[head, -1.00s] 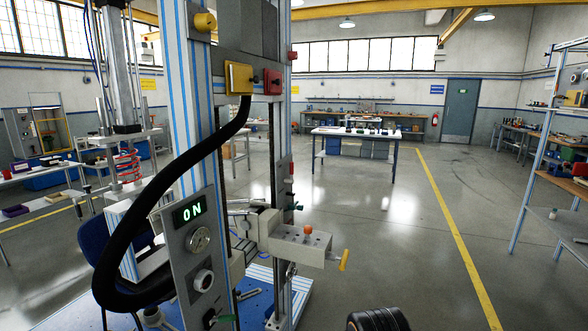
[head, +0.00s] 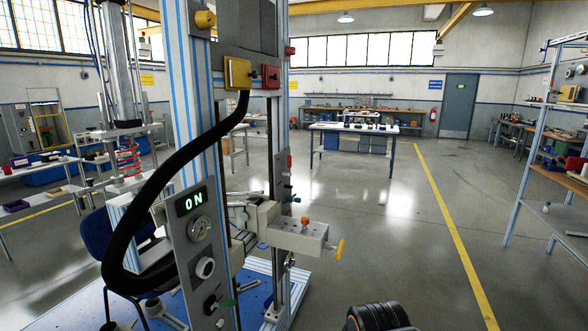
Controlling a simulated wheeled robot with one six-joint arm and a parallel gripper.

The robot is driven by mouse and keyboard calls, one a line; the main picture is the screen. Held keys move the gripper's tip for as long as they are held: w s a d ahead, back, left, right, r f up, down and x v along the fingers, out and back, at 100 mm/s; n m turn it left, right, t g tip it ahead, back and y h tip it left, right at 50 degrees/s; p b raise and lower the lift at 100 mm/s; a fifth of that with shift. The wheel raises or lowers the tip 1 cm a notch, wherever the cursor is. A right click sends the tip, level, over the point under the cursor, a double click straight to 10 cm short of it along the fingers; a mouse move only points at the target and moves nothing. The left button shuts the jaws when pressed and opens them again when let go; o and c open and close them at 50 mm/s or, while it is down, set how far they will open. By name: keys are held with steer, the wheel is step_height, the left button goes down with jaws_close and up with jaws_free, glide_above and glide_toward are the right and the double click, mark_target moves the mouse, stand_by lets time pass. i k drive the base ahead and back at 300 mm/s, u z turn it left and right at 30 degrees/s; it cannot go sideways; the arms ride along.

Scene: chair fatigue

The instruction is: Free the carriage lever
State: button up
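The test rig's upright frame (head: 200,110) stands at the left of the head view. A grey carriage block (head: 297,238) sticks out from it at mid height, with an orange knob on top. A yellow handle (head: 339,249) is at its right end. A small green lever (head: 292,199) sits on the post just above. Another green handle (head: 225,303) is low by the control panel. I cannot tell which of these is the carriage lever, or whether it is locked. My gripper's fingers are not visible; only a dark ribbed part, probably of my arm, shows at the bottom edge.
The control panel (head: 205,255) reads ON, with a gauge below. A thick black hose (head: 150,190) loops in front of the rig. The blue base plate (head: 255,300) lies below. Open floor (head: 400,240) extends right to a shelf rack (head: 545,140). A workbench (head: 352,127) stands behind.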

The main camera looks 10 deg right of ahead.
mark_target(289, 165)
steer(key=k, duration=0.45)
steer(key=z, duration=0.25)
steer(key=i, duration=1.35)
steer(key=u, duration=0.45)
